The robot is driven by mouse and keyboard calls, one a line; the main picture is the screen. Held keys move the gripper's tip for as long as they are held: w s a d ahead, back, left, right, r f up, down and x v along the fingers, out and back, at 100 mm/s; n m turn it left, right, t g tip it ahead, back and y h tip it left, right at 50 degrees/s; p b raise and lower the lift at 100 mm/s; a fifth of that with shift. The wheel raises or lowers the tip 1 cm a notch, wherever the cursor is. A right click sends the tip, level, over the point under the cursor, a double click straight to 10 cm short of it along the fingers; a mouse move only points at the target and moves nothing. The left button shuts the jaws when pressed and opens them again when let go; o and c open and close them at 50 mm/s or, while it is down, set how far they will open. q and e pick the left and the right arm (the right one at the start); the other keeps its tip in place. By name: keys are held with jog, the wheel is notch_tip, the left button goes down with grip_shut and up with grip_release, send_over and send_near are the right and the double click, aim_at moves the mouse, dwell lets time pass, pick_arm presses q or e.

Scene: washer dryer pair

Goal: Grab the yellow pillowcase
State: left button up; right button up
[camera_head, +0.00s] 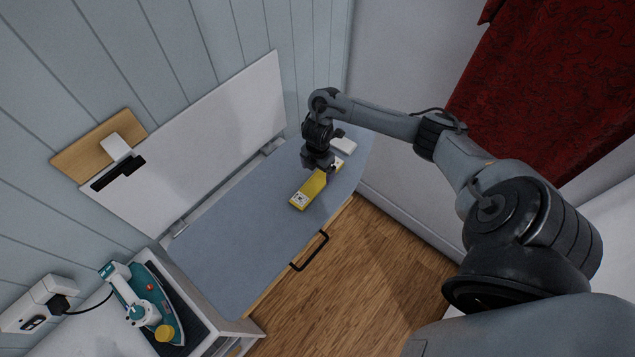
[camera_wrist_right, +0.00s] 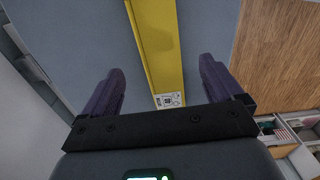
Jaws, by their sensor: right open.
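The yellow pillowcase (camera_head: 308,190) is a flat, folded strip lying on the blue-grey ironing board (camera_head: 235,235) in the head view, with a white printed label at its near end. My right gripper (camera_head: 320,165) is above its far part and hides some of it. In the right wrist view the yellow pillowcase (camera_wrist_right: 158,45) runs between the two spread purple fingers of my right gripper (camera_wrist_right: 158,85), with clear gaps on both sides. The gripper is open and empty. Whether the fingertips touch the board is unclear. My left gripper is not in view.
A white folded item (camera_head: 344,146) lies at the board's far end. A teal iron (camera_head: 150,310) stands on a rest at the lower left. A black handle (camera_head: 310,250) is at the board's front edge. A white panel (camera_head: 200,140) rises behind the board.

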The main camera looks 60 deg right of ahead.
aim_at(317, 180)
jog(key=shift+f, duration=2.6)
jog(key=c, duration=1.2)
